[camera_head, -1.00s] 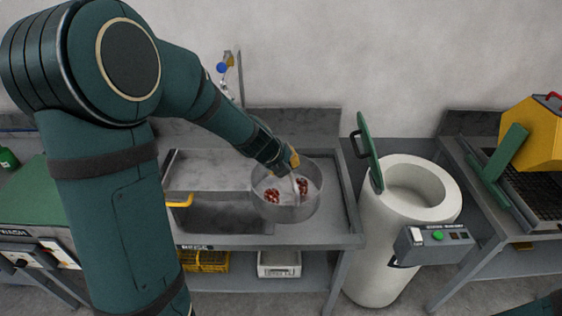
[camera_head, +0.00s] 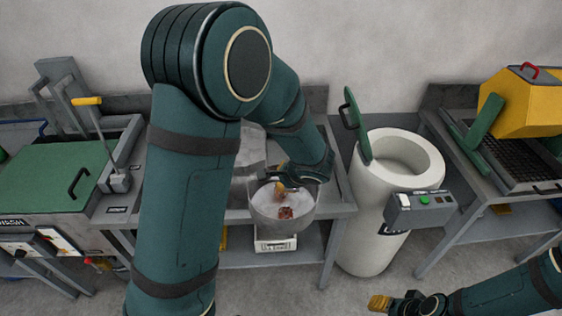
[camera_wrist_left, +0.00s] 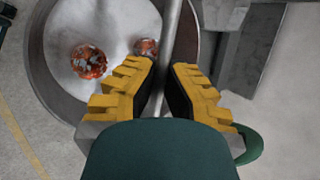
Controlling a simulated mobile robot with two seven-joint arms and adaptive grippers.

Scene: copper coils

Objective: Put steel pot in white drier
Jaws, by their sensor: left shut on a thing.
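The steel pot (camera_head: 262,219) is round and open, with a few red-brown copper coils inside. In the head view it overlaps the front edge of the steel sink table. My left gripper (camera_head: 281,187) is shut on the bar-like handle of the pot; the handle (camera_wrist_left: 170,35) runs between the yellow fingers in the left wrist view. The white drier (camera_head: 370,232) stands right of the pot. Its green lid (camera_head: 357,124) is raised and its round top opening is clear. My right gripper (camera_head: 383,303) is low at the bottom right, apart from everything; its jaw gap is unclear.
A control box (camera_head: 421,208) with a green button juts from the drier's front. A white crate (camera_head: 275,246) sits on the shelf under the sink table. A green-covered wash station (camera_head: 50,180) is at left. A yellow-hooded machine (camera_head: 520,105) is at right.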

